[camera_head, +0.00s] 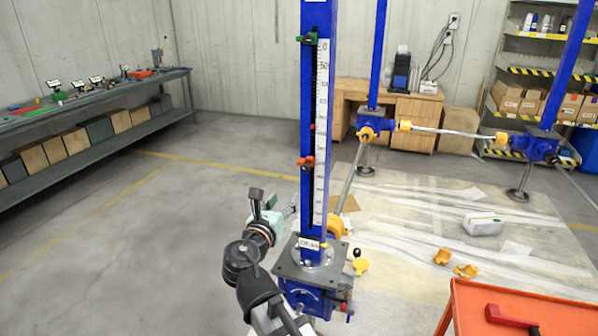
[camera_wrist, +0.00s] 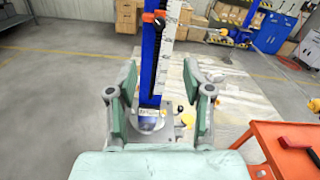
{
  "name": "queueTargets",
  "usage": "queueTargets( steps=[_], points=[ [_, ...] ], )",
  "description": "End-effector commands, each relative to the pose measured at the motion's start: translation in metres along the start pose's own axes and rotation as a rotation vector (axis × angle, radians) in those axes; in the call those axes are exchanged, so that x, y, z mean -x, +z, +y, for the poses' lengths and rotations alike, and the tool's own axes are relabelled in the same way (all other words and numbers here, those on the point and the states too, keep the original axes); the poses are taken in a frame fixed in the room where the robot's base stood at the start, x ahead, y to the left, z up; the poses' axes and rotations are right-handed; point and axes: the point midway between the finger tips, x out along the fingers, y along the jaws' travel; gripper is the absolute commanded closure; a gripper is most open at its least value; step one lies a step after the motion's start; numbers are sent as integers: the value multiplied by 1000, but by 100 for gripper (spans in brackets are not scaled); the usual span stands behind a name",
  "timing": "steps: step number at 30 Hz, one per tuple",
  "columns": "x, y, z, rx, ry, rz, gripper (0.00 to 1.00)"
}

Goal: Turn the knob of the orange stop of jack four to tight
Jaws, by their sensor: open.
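The blue jack column (camera_head: 315,110) stands upright at the centre, with a white scale (camera_head: 321,130) along it. The orange stop (camera_head: 306,163) sits partway up the column, with a small dark knob on its side. The stop also shows at the top of the wrist view (camera_wrist: 154,17), where its black knob (camera_wrist: 159,12) faces the camera. My gripper (camera_head: 272,206) is low and left of the column, below the stop. In the wrist view my gripper (camera_wrist: 160,85) is open and empty, and its fingers are either side of the column in the picture. The label is too small to read.
A green stop (camera_head: 308,39) sits higher on the column. A grey plate (camera_head: 310,262) and blue gearbox (camera_head: 305,298) are at its foot. An orange cart (camera_head: 470,312) stands front right. A long workbench (camera_head: 95,96) is at left. The floor between bench and jack is clear.

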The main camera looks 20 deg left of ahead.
Motion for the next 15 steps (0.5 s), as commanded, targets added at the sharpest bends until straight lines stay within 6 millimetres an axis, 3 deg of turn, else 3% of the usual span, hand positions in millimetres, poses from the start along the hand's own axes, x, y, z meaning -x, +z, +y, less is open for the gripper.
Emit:
queueTargets(
  steps=[8,15],
  points=[
    [-22,1,1,32,-1,3,49],
    [-67,2,1,31,-2,4,49]
  ],
)
